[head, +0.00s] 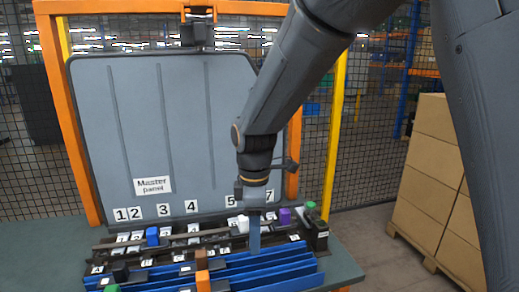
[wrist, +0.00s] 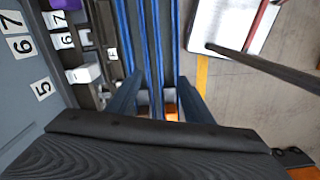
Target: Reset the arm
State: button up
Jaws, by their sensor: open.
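My gripper (head: 254,235) points down over the right part of the blue rails in the head view. In the wrist view my gripper (wrist: 158,100) has its two blue-grey fingers spread apart.
Blue rails (head: 160,283) lie on a green table (head: 35,245) with several coloured blocks, including a blue one (head: 152,236) and an orange one (head: 202,270). A yellow post (head: 336,130) stands behind. Boxes (head: 432,175) are stacked on the right.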

jog(key=s+d+f+m, duration=0.2)
jog(key=s+d+m, duration=0.4)
jog(key=d+m, duration=0.3)
jog(key=s+d+f+m, duration=0.3)
jog(key=s+d+m, duration=0.3)
jog(key=d+m, duration=0.3)
jog(key=d, duration=0.2)
jog(key=shift+d+t, duration=0.3)
jog(key=shift+t, duration=0.1)
jog(key=shift+w+f, duration=0.1)
